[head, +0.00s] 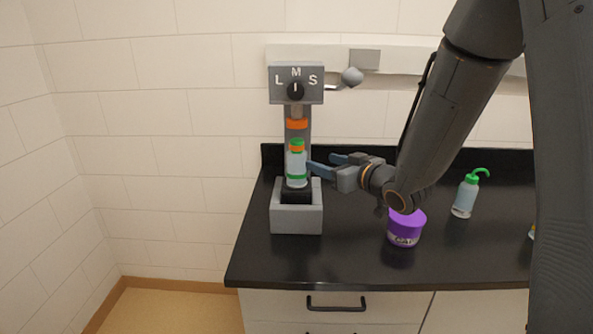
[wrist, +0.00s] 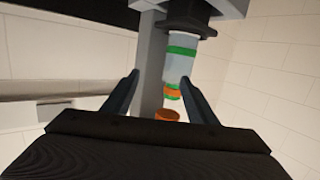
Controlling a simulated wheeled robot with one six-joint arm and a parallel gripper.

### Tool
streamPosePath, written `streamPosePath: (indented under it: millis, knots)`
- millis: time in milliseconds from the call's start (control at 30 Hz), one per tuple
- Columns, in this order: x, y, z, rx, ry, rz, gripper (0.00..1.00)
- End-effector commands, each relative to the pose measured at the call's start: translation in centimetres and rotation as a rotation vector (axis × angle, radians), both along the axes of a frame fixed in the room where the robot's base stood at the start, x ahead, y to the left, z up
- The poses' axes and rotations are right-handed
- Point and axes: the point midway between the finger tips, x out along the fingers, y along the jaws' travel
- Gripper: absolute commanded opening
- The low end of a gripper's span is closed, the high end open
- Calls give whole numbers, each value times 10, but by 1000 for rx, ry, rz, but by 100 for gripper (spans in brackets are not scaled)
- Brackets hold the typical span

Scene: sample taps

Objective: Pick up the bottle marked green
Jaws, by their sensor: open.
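The bottle marked green (head: 296,169) is pale and clear, with a green band low on its body, an orange neck and a green cap. It stands upright on a black seat in the grey tap stand (head: 297,221), below an orange nozzle. My gripper (head: 320,162) is open and empty, just right of the bottle, with its fingers pointing toward it. In the wrist view the bottle (wrist: 179,66) appears cap-down beyond the fingertips (wrist: 161,76), nearer the right finger. It does not look to be between the fingers.
A dial marked L, M, S (head: 296,84) tops the stand. A purple tub (head: 405,229) sits on the black counter (head: 340,255) below my arm. A wash bottle with a green spout (head: 465,197) stands farther right. The front left of the counter is clear.

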Motion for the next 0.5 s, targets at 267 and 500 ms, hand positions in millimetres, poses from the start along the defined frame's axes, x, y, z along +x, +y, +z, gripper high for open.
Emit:
streamPosePath:
  millis: [267, 500]
  knots:
    - [-4, 31, 28, 125, -125, 148, 52]
    - [12, 47, 30, 130, -131, 154, 52]
